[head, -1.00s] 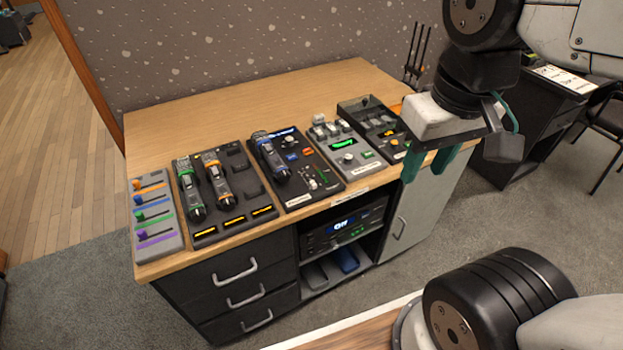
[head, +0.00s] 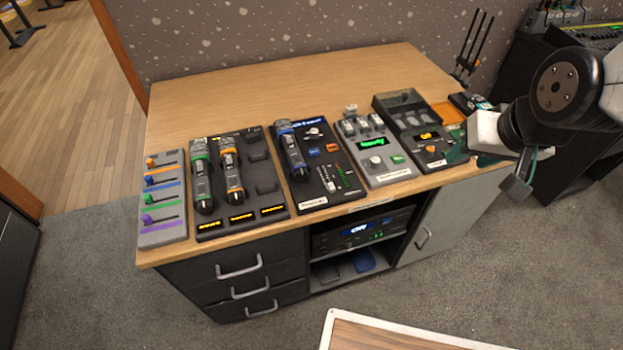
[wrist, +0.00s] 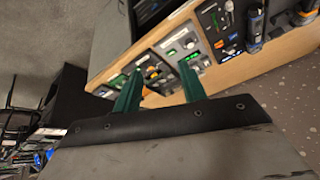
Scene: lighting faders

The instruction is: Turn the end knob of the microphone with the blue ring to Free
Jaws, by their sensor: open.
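The microphone with the blue ring (head: 291,150) lies on a black panel with an orange switch and a green meter, near the middle of the desk. Its end knob is too small to read. In the wrist view the blue-ringed microphone (wrist: 254,28) shows at the upper right. My gripper (head: 457,152) is at the desk's right end, far to the right of the microphone, beside the rightmost dark box. In the wrist view its two green fingers (wrist: 157,90) are apart with nothing between them.
Microphones with a green ring (head: 202,175) and an orange ring (head: 231,168) lie on the charger panel at left. A fader panel (head: 163,205) is at the far left. A grey box with a green display (head: 376,150) stands between. The desk's back (head: 270,90) is clear.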

